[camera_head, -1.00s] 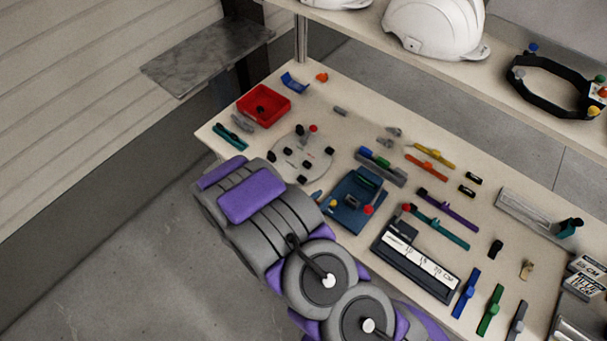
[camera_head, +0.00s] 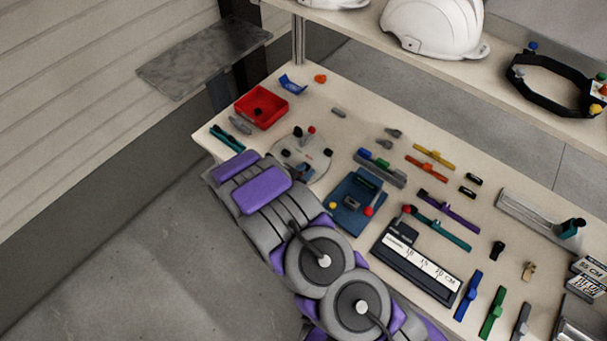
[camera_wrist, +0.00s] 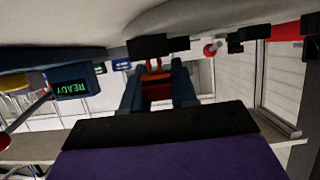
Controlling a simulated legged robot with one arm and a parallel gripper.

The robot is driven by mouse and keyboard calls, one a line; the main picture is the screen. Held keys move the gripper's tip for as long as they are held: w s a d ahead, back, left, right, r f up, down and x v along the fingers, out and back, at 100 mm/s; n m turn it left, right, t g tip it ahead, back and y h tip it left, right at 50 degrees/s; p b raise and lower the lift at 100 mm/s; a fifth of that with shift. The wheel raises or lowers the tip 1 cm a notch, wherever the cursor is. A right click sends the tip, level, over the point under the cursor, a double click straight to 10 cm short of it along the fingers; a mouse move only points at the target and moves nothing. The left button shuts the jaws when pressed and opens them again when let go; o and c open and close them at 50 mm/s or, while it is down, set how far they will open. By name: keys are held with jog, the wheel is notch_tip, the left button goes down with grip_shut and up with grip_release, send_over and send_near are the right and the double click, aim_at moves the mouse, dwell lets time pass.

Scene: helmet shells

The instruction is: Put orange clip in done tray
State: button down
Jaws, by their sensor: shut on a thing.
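In the wrist view my gripper (camera_wrist: 157,82) has its two blue-grey fingers closed on an orange-red piece (camera_wrist: 157,92), which looks like the orange clip. The piece's far end is close to a black block (camera_wrist: 150,46); I cannot tell whether they touch.
A round grey plate (camera_head: 316,160) with black blocks and a red knob lies beside my arm. A blue device (camera_head: 345,215) stands to its right; its READY screen (camera_wrist: 72,88) shows in the wrist view. Several coloured strips lie further right. A shelf with white helmets (camera_head: 435,28) is behind.

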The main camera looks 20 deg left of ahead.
jog(key=shift+f, duration=0.55)
jog(key=c, duration=0.9)
grip_release()
jog(key=shift+f, duration=0.1)
jog(key=shift+f, duration=0.1)
